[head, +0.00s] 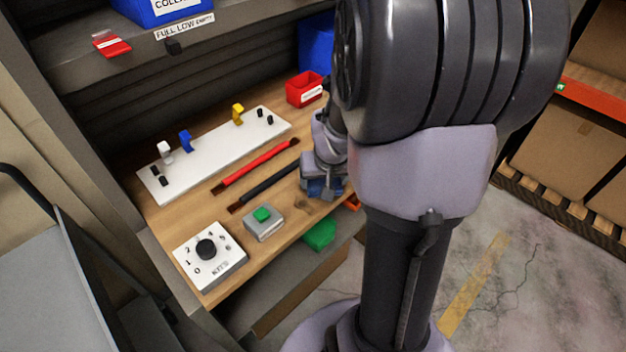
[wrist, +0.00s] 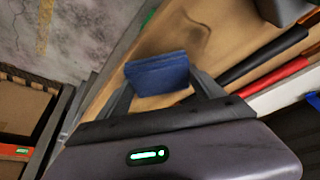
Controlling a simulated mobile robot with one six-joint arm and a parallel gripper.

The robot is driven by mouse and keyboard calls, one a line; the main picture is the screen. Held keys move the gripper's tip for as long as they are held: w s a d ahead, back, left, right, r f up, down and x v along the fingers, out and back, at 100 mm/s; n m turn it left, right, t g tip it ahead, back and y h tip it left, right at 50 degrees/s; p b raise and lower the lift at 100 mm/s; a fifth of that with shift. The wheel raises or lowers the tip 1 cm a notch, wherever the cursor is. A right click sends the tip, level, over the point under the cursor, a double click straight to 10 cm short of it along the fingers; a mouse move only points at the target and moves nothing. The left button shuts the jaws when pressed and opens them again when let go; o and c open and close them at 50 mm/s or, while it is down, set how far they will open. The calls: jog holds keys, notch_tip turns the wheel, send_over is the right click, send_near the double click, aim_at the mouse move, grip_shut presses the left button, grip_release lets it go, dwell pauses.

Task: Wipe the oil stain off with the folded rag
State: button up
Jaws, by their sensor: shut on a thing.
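The folded rag is a blue pad held between the two fingers of my gripper (wrist: 160,82), which is shut on it. The rag (wrist: 158,70) shows clearly in the wrist view. In the head view my gripper (head: 322,182) is low over the right part of the wooden bench top (head: 218,268), partly hidden by my arm, with the blue rag (head: 320,190) at its tip. The oil stain (head: 302,206) is a faint brown patch just left of and below the rag. It also shows in the wrist view (wrist: 194,34), beyond the rag. I cannot tell whether the rag touches the wood.
A grey box with a green button (head: 263,220) and a white dial box (head: 209,254) stand left of the stain. A black bar (head: 265,188) and a red bar (head: 257,166) lie behind, before a white board (head: 215,150). A red bin (head: 304,89) stands at the back.

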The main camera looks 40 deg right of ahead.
jog(key=shift+d+f, duration=0.1)
jog(key=shift+d, duration=0.1)
jog(key=shift+r, duration=0.2)
notch_tip(320, 180, up, 6)
jog(key=p, duration=0.4)
jog(key=shift+f+p, duration=0.15)
jog(key=shift+p, duration=0.2)
notch_tip(320, 180, up, 3)
jog(key=shift+r+p, duration=0.1)
jog(key=shift+p, duration=1.05)
